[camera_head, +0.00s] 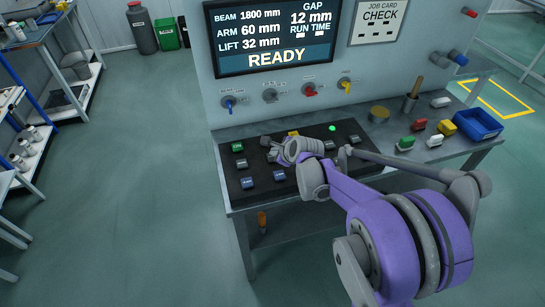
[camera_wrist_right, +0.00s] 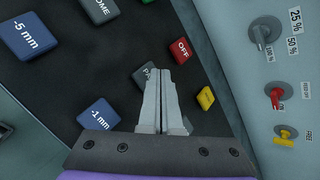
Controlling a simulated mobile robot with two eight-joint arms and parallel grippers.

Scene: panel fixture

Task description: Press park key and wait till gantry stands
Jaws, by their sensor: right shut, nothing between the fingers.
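The park key (camera_wrist_right: 147,72) is a dark grey key on the black key panel (camera_wrist_right: 60,78); only the start of its label, "P", shows in the wrist view. My right gripper (camera_wrist_right: 160,78) is shut and empty, its fingertips over the key and covering part of it. I cannot tell whether they touch it. In the head view my right gripper (camera_head: 271,149) is low over the key panel (camera_head: 225,175), and I cannot make out the park key there. The display (camera_head: 270,38) reads READY. No gantry can be made out. My left gripper is not in view.
Near the fingers are a red OFF key (camera_wrist_right: 181,50), a yellow key (camera_wrist_right: 206,98) and a blue -1 mm key (camera_wrist_right: 98,115). A green lamp (camera_head: 332,128) glows on the panel. Knobs line the wall above. A blue bin (camera_head: 478,124) and coloured blocks stand at the right.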

